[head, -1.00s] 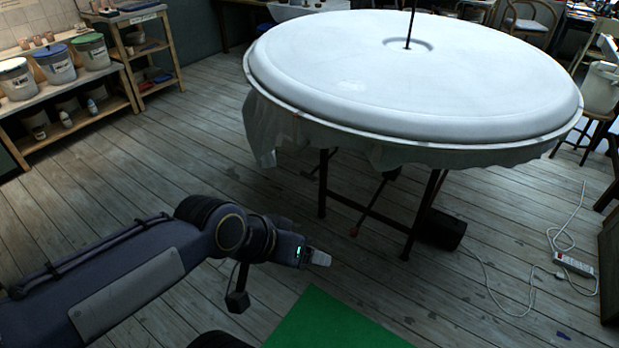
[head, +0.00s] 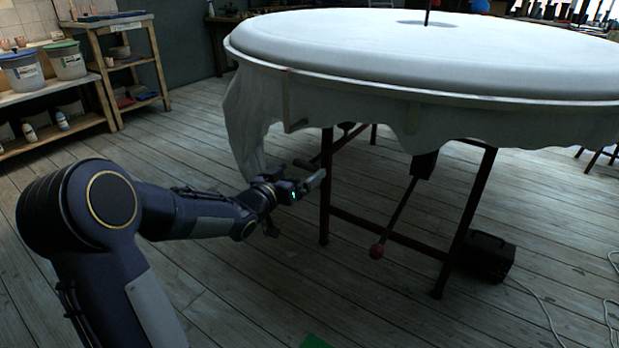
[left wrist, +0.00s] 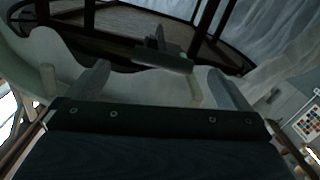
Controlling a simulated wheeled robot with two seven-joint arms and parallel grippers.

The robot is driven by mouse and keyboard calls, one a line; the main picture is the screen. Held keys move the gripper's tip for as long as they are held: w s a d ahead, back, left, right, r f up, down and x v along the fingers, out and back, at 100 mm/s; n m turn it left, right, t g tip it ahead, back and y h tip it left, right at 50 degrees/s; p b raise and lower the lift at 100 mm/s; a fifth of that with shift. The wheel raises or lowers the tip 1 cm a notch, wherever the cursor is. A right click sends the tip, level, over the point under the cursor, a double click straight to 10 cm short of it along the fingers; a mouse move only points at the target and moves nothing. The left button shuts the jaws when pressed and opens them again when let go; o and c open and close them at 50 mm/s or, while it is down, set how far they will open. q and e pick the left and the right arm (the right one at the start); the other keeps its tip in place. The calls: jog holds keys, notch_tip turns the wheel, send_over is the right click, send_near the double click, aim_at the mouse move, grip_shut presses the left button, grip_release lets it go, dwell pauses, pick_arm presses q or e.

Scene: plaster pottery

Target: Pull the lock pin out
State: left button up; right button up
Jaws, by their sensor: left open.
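Whether a finger touches the pin, I cannot tell. My right gripper is out of view.
The round white plaster table top (head: 430,50) overhangs the gripper, with a cloth (head: 245,115) hanging at its left. A black box (head: 488,256) stands on the floor at right.

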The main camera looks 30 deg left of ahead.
aim_at(315, 158)
pick_arm(q)
jog(key=w, duration=0.2)
jog(key=w+b, duration=0.1)
jog(key=w, duration=0.1)
jog(key=w+b, duration=0.1)
jog(key=w, duration=0.2)
jog(key=shift+d+f, duration=0.1)
jog(key=shift+f, duration=0.25)
jog(key=shift+w+r+b, duration=0.1)
jog(key=shift+w+b, duration=0.2)
jog(key=shift+w, duration=0.3)
